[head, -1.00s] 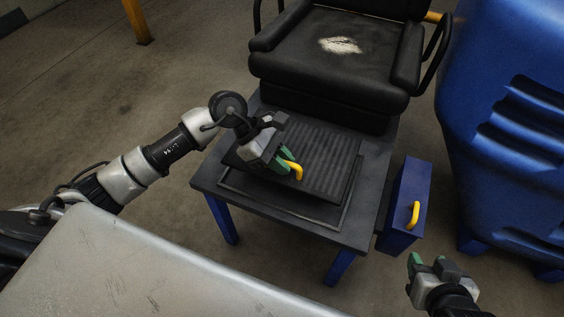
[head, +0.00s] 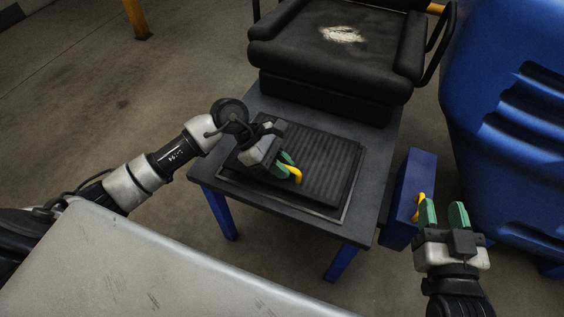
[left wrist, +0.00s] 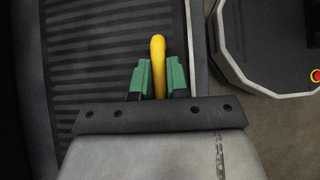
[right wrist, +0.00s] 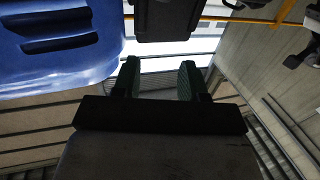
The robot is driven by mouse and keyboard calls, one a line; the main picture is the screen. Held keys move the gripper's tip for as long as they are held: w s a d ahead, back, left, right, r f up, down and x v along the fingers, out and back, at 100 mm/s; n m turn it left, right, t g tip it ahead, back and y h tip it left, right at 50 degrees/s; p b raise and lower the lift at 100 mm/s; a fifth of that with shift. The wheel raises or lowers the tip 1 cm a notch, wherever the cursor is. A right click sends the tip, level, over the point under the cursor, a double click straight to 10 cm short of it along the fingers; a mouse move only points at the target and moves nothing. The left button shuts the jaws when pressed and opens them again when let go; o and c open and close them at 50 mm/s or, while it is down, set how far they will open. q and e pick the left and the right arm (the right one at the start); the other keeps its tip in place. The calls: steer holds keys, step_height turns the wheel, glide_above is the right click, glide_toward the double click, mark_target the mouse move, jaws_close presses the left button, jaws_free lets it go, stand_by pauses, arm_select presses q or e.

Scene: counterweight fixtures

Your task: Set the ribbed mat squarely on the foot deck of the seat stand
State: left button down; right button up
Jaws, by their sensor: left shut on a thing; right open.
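The dark ribbed mat (head: 330,165) lies over the foot deck (head: 366,222) of the seat stand, inside a thin raised outline. Its edges run roughly parallel to that outline, with a narrow strip showing at the front; I cannot tell whether it rests fully flat. My left gripper (head: 290,168) is shut on the mat's yellow handle (head: 294,175). The left wrist view shows the handle (left wrist: 158,65) between the green fingers (left wrist: 158,78) and the ribs beside it. My right gripper (head: 443,213) is open and empty, right of the stand; it also shows in the right wrist view (right wrist: 160,80).
The black padded seat (head: 340,50) with a worn pale patch rises behind the deck. A blue box (head: 412,180) with a yellow handle stands right of the stand, close to my right gripper. A large blue ribbed container (head: 510,100) fills the right side.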

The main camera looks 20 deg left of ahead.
arm_select(q)
steer(key=shift+f+b, duration=0.4)
steer(key=shift+f, duration=0.15)
steer(key=shift+f+b, duration=0.3)
steer(key=shift+f, duration=0.1)
arm_select(e)
steer(key=shift+s+a+r+t+y, duration=0.15)
steer(key=shift+r+t+y, duration=0.2)
steer(key=shift+r+t, duration=0.45)
steer(key=shift+s+a+r+t+y, duration=0.1)
steer(key=shift+r+t+y, duration=0.2)
steer(key=shift+r+t, duration=0.55)
steer(key=shift+s+a+r+t+y, duration=0.15)
steer(key=shift+r+t+y, duration=0.2)
steer(key=shift+r+t, duration=0.45)
arm_select(q)
steer(key=shift+w, duration=0.15)
arm_select(e)
steer(key=shift+s+r, duration=0.2)
steer(key=shift+r, duration=0.3)
arm_select(q)
steer(key=shift+b, duration=0.3)
arm_select(e)
steer(key=shift+t, duration=0.25)
steer(key=shift+s+r+t, duration=0.25)
steer(key=shift+r+t, duration=0.15)
steer(key=shift+r, duration=0.05)
steer(key=shift+s+r+t+y, duration=0.2)
steer(key=shift+r+t+y, duration=0.1)
steer(key=shift+r+t, duration=0.1)
